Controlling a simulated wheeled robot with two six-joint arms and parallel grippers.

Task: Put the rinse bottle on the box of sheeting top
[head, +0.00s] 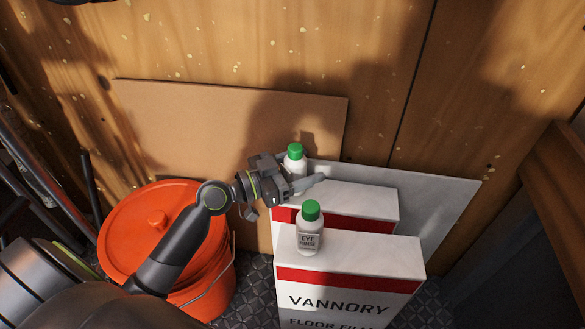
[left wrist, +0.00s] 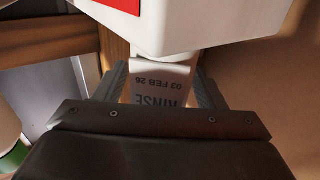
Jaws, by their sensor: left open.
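A white rinse bottle with a green cap (head: 294,155) is upright at the rear box of sheeting (head: 350,201), between the fingers of my left gripper (head: 300,175). The gripper is open around it. In the left wrist view the bottle's grey label (left wrist: 160,90) reads upside down between the fingers (left wrist: 160,88), with its base against a white box (left wrist: 215,22). The gripper hides its lower part in the head view. A second bottle, labelled eye rinse (head: 309,238), stands upright on the front box (head: 380,253). My right gripper is not in view.
An orange lidded bucket (head: 125,230) stands at the left under my arm. A brown board (head: 190,125) and a grey sheet (head: 455,195) lean on the wooden wall behind the boxes. The front box has bare top to the right of its bottle.

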